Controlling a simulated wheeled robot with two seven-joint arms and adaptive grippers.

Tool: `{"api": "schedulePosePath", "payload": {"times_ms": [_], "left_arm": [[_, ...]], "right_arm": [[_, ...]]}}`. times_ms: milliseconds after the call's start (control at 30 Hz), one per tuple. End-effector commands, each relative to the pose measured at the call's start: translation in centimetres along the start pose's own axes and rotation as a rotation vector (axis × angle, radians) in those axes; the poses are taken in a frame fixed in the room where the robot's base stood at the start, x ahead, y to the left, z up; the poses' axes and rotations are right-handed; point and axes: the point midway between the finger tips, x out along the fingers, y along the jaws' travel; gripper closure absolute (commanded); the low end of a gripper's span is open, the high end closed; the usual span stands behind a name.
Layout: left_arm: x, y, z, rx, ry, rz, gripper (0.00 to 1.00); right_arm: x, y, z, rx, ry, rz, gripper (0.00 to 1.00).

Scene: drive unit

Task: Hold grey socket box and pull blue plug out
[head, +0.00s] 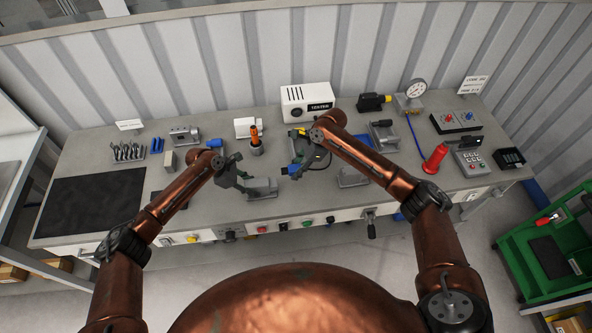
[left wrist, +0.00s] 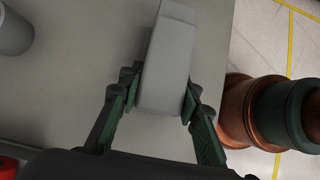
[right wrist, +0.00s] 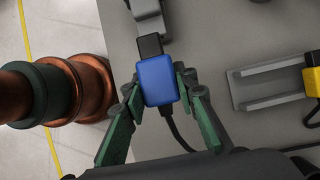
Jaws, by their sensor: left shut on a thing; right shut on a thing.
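The grey socket box (head: 264,187) lies near the front edge of the bench. My left gripper (head: 244,181) is shut on its left end; the left wrist view shows the fingers on both sides of the box (left wrist: 166,70). My right gripper (head: 299,168) is shut on the blue plug (right wrist: 158,80), just right of the box. In the right wrist view a black nose runs from the plug to the end of the grey box (right wrist: 148,12). I cannot tell how deep the nose sits. A black cable (right wrist: 178,132) trails from the plug.
An orange-handled tool in a holder (head: 256,142) stands behind the box. A grey bracket (right wrist: 268,84) and a yellow-black part (right wrist: 314,75) lie right of the plug in the right wrist view. A white tester (head: 306,103) stands at the back. A dark mat (head: 90,203) covers the left bench.

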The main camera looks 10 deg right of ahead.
Motion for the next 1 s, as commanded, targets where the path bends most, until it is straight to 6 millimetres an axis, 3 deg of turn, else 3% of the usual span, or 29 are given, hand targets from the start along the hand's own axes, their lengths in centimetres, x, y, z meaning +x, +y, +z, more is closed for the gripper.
{"api": "schedulePosePath", "payload": {"times_ms": [100, 133, 400, 767, 1000], "left_arm": [[0.1, -0.1, -0.1, -0.001, 0.001, -0.002, 0.96], [0.1, -0.1, -0.1, -0.001, 0.001, -0.001, 0.67], [0.0, 0.0, 0.0, 0.000, 0.000, -0.001, 0.48], [-0.6, 0.0, 0.0, 0.000, 0.000, 0.001, 0.48], [-4.7, 0.1, -0.1, 0.000, 0.000, 0.003, 0.48]], "right_arm": [[0.0, 0.0, 0.0, -0.001, -0.001, 0.000, 1.00], [0.0, 0.0, 0.0, -0.001, -0.001, 0.000, 1.00], [0.0, 0.0, 0.0, -0.001, -0.001, 0.000, 1.00], [0.0, 0.0, 0.1, -0.001, -0.001, 0.000, 1.00], [0.0, 0.0, 0.0, -0.001, -0.001, 0.000, 1.00]]}}
